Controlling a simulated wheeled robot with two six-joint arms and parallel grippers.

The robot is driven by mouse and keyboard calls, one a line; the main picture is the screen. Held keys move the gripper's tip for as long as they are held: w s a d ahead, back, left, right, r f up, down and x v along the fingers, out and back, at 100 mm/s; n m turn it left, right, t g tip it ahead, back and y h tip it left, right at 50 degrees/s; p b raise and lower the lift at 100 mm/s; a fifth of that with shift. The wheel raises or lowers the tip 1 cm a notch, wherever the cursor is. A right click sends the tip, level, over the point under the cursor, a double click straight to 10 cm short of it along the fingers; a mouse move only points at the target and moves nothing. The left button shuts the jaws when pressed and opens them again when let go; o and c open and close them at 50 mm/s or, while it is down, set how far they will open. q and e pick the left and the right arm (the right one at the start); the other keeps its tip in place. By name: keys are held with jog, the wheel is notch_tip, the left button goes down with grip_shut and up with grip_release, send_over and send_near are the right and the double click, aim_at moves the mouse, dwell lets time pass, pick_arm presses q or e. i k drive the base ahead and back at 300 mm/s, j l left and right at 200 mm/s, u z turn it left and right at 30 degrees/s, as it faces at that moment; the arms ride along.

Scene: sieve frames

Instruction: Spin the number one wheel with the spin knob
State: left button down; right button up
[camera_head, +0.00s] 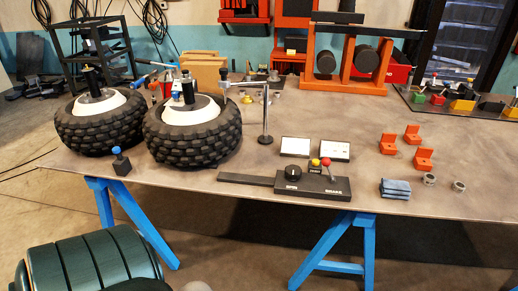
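I cannot read a number on either, so I cannot tell which is number one. A flat black control box (318,187) lies near the front edge. It carries a round black knob (292,172), with a label in front that seems to read SPIN, and a red-balled lever (327,163) by a label like BRAKE. A yellow button (315,162) sits between them. Neither gripper is in view.
Two white cards (295,147) stand behind the box. A thin post (265,138) stands right of the wheels. A blue-knobbed block (121,163) is at the front left. A green ribbed object (90,265) is at the bottom left.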

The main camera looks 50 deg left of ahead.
aim_at(294, 173)
jog(key=u, duration=1.2)
jog(key=i+j+z, duration=0.1)
jog(key=j+z, duration=0.2)
jog(key=i+j+z, duration=0.1)
jog(key=j+z, duration=0.15)
